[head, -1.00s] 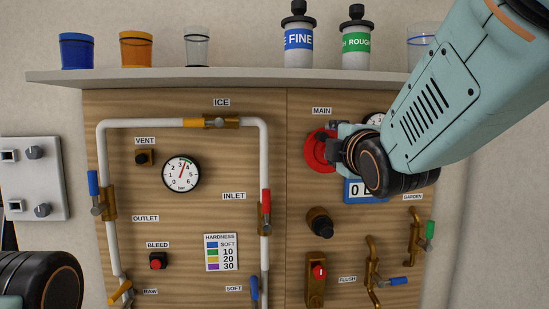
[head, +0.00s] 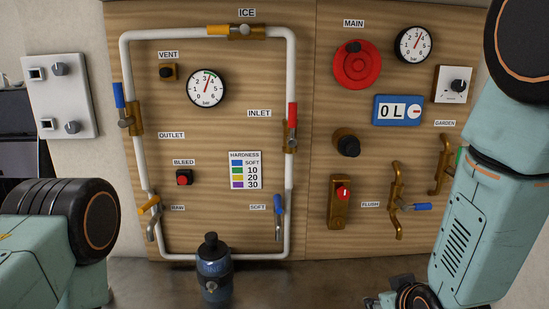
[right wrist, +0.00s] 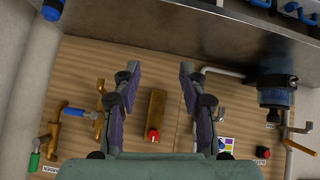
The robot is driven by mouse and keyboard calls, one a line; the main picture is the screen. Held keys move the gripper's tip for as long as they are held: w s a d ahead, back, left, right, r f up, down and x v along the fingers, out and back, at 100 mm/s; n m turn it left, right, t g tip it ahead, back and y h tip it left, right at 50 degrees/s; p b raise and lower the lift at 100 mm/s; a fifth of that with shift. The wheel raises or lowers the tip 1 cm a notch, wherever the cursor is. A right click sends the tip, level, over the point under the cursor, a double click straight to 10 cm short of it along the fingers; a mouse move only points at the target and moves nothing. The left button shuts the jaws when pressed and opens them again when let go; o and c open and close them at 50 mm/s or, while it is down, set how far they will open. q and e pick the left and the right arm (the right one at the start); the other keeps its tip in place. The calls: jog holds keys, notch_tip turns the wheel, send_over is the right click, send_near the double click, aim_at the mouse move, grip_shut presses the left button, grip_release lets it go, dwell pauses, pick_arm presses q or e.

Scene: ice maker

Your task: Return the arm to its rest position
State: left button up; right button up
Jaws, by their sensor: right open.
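My right arm (head: 470,215) stands on the right side of the head view, bent down with its wrist near the bottom edge. In the right wrist view my right gripper (right wrist: 160,70) is open and empty, its two fingers wide apart. The panel's brass fitting with a red knob (right wrist: 153,134) shows beyond and between the fingers; I see no contact. My left arm (head: 60,240) is at the lower left of the head view, and its gripper is out of frame.
The wooden panel carries a red round MAIN knob (head: 357,65), a blue meter (head: 398,110), gauges, white pipe and valves. A dark blue canister (head: 214,270) stands below the pipe. A grey switch box (head: 60,97) is at left. The right wrist view is upside down.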

jog(key=s+d+f+m+g+b, duration=0.1)
jog(key=s+f+g+b, duration=0.5)
jog(key=s+f, duration=2.1)
jog(key=s+m+g, duration=0.1)
jog(key=s+g, duration=0.2)
jog(key=shift+s+d+f+m, duration=0.15)
jog(key=shift+s+f+m, duration=0.15)
jog(key=shift+f, duration=0.1)
jog(key=shift+s, duration=0.1)
